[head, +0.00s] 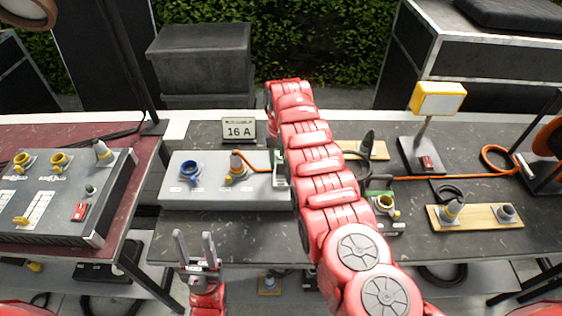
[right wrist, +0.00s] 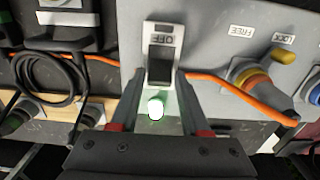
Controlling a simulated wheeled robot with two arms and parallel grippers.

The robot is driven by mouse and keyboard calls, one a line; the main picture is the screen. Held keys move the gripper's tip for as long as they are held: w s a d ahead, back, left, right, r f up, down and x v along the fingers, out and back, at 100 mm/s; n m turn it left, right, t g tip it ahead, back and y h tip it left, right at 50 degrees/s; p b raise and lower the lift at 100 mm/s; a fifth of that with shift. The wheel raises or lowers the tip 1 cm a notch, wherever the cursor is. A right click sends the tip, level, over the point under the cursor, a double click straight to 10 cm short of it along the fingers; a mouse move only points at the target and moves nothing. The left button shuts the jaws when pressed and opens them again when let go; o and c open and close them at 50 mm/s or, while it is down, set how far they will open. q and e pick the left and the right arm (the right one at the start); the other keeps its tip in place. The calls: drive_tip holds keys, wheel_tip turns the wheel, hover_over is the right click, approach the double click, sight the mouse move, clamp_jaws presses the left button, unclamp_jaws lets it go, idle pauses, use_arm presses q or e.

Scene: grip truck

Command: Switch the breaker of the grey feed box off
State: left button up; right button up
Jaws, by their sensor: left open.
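The grey feed box (head: 215,196) stands on the middle table in the head view, with a "16 A" sign (head: 239,131) behind it. Its breaker (right wrist: 161,66) shows in the right wrist view as a dark rocker in a white frame marked "OFF". A green lamp (right wrist: 156,108) glows beside it. My right gripper (right wrist: 160,77) is open, with its fingertips on either side of the breaker; I cannot tell whether they touch it. In the head view my right arm hides that gripper and part of the box. My left gripper (head: 194,243) is open and empty, fingers up, in front of the table.
Another control box (head: 60,235) stands on the left table. A wooden board (head: 478,217) with connectors and a yellow lamp (head: 437,98) are at the right.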

clamp_jaws()
drive_tip(key=shift+r, duration=0.1)
